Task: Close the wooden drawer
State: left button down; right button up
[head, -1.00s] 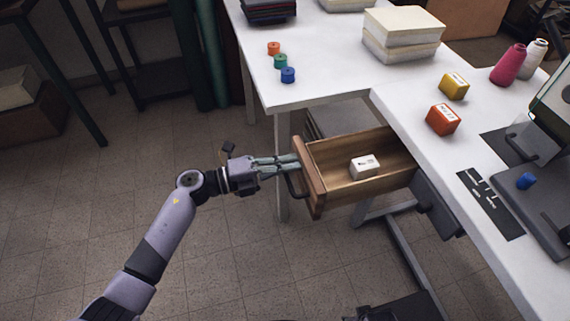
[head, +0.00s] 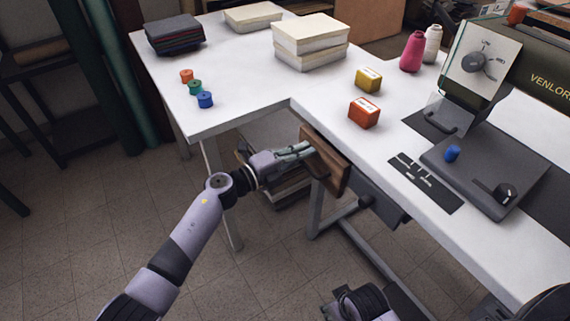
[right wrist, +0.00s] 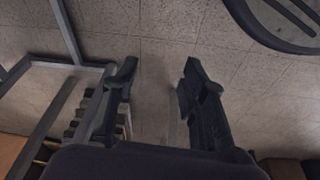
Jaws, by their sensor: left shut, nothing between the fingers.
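The wooden drawer (head: 336,172) sits under the right-hand table, and only its brown front panel shows in the head view. The drawer's inside and the small white box seen in it earlier are hidden. The front panel is close to the table edge; I cannot tell whether a small gap remains. My left gripper (head: 306,149) is shut and empty, with its fingers against or right beside the front panel. My right gripper (right wrist: 160,65) is open and empty over the floor in the right wrist view.
Table legs and a metal frame stand below. The tiled floor at left is clear.

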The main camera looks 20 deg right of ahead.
pick_arm(q)
jog(key=shift+x, duration=1)
pick_arm(e)
notch_tip(320, 180, up, 4)
jog(key=shift+f, duration=0.25)
pick_arm(q)
jog(key=shift+r, duration=0.25)
